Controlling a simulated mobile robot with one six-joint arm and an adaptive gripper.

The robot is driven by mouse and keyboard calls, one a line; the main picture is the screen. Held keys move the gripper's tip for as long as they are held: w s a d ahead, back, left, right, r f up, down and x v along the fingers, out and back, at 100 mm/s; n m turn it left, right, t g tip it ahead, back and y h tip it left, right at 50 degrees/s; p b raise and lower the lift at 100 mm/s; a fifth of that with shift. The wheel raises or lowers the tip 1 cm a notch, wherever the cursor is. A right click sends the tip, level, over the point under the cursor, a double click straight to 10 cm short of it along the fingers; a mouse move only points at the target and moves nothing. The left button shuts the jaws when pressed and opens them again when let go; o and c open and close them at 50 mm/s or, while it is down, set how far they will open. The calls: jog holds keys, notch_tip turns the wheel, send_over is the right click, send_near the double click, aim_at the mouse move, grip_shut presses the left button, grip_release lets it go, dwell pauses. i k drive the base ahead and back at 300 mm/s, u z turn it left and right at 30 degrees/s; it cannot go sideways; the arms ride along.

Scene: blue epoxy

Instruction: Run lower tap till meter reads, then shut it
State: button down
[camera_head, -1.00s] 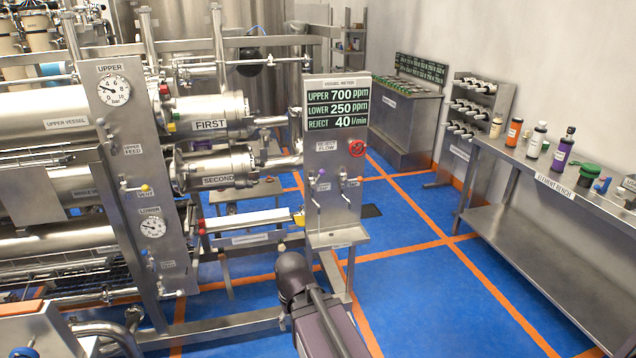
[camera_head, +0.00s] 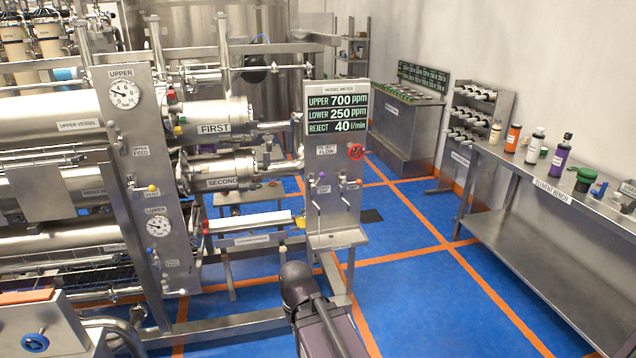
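The vessel meter (camera_head: 337,113) is a dark display on a steel post in the middle of the view. It reads upper 700 ppm, lower 250 ppm and reject 40 l/min. Two small taps are on the panel below it. My dark arm shows at the bottom centre, below the tray; my gripper is not in view.
A red reject-flow wheel (camera_head: 356,152) is right of the taps. Steel vessels and a gauge panel (camera_head: 150,190) fill the left. A bench (camera_head: 560,180) with bottles stands along the right wall. The blue floor (camera_head: 430,290) between post and bench is clear.

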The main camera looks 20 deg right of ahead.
aim_at(313, 186)
jog(key=k, duration=1.15)
jog(key=z, duration=0.6)
jog(key=i, duration=1.65)
jog(key=u, duration=0.5)
jog(key=i, duration=0.6)
jog(key=u, duration=0.4)
